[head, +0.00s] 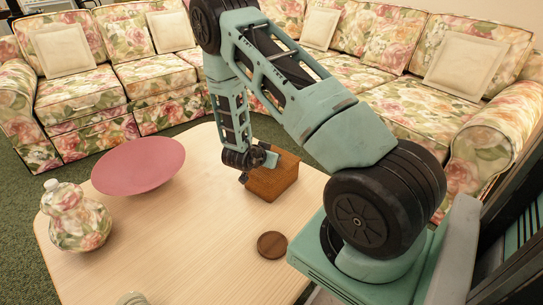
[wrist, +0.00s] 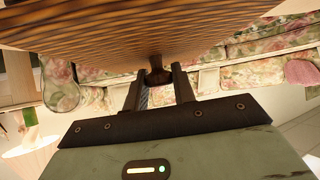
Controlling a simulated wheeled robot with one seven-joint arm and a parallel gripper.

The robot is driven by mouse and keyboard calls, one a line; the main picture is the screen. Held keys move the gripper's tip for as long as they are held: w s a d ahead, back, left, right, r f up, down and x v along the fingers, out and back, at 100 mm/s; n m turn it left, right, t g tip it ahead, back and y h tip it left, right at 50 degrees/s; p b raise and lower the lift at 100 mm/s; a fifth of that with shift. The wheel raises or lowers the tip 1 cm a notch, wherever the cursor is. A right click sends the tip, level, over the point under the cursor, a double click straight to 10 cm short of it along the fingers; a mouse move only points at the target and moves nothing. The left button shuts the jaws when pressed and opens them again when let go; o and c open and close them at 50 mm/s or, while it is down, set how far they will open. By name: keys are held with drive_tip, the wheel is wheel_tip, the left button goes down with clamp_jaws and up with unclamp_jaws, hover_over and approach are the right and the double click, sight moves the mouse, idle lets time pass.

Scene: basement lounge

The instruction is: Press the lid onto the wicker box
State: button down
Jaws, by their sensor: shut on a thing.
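The brown wicker box (head: 272,182) stands on the pale wooden table, right of its middle in the head view. In the wrist view a ribbed brown wicker surface (wrist: 150,35) fills the top. A small dark knob (wrist: 158,76) juts from it between the fingers of my gripper (wrist: 158,88), which is shut on it. I cannot tell whether this surface is the lid or the box wall. My arm hides part of the box top, so how the lid sits is unclear.
On the table (head: 190,250), a wide pink bowl (head: 138,166) and a floral vase (head: 76,217) stand to the left. A small round brown disc (head: 272,245) lies in front of the box. Floral sofas (head: 135,85) surround the table. Table room is free between vase and disc.

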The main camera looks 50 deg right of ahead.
drive_tip(key=c, duration=0.6)
unclamp_jaws()
drive_tip(key=shift+r, duration=0.15)
drive_tip(key=shift+r+p, duration=3.25)
drive_tip(key=shift+r, duration=0.15)
clamp_jaws()
drive_tip(key=shift+f, duration=0.2)
